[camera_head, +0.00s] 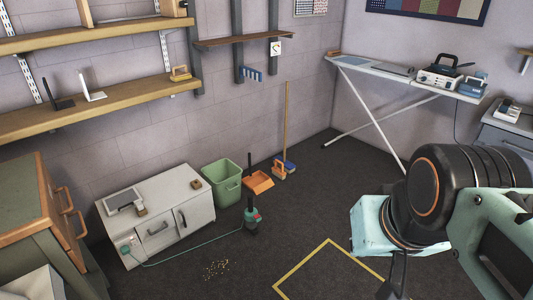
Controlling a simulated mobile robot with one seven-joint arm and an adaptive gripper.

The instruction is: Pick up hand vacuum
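What looks like the hand vacuum (252,216) stands on the dark floor, in front of the green bin and to the right of the white cabinet. It is small, with a teal and dark body and a dark upper part. A thin teal cord runs from it across the floor to the cabinet's lower left. My gripper (394,282) shows only in part as dark pieces at the bottom right, below my arm. It is well apart from the vacuum, and its fingertips are cut off or hidden.
The white cabinet (157,222) stands left of the vacuum. A green bin (222,184), an orange dustpan (259,182) and a broom (286,130) are behind it. Crumbs (216,269) and a yellow floor outline (305,267) lie in front. An ironing board (400,76) stands at the back right.

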